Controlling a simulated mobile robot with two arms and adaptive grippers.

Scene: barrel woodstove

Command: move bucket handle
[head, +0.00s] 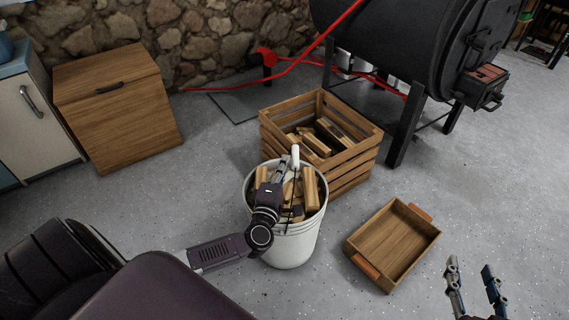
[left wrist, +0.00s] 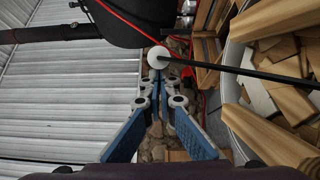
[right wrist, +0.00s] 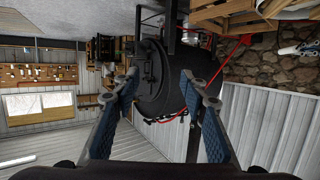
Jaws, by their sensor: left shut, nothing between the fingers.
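A white bucket (head: 292,249) filled with split wood stands on the grey floor in the middle of the head view. Its handle has a white grip (head: 295,157) that stands up above the bucket's far side. In the left wrist view the white grip (left wrist: 158,56) shows end-on, with the dark handle wire (left wrist: 265,73) running right over the wood. My left gripper (head: 282,170) is over the bucket, shut and empty. Its fingertips (left wrist: 156,77) are right at the grip; I cannot tell whether they touch it. My right gripper (head: 476,268) is open and empty at the lower right.
A slatted crate (head: 350,178) of firewood stands just behind the bucket. A shallow wooden tray (head: 397,243) lies to the right. A wooden box (head: 118,105) is at the left.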

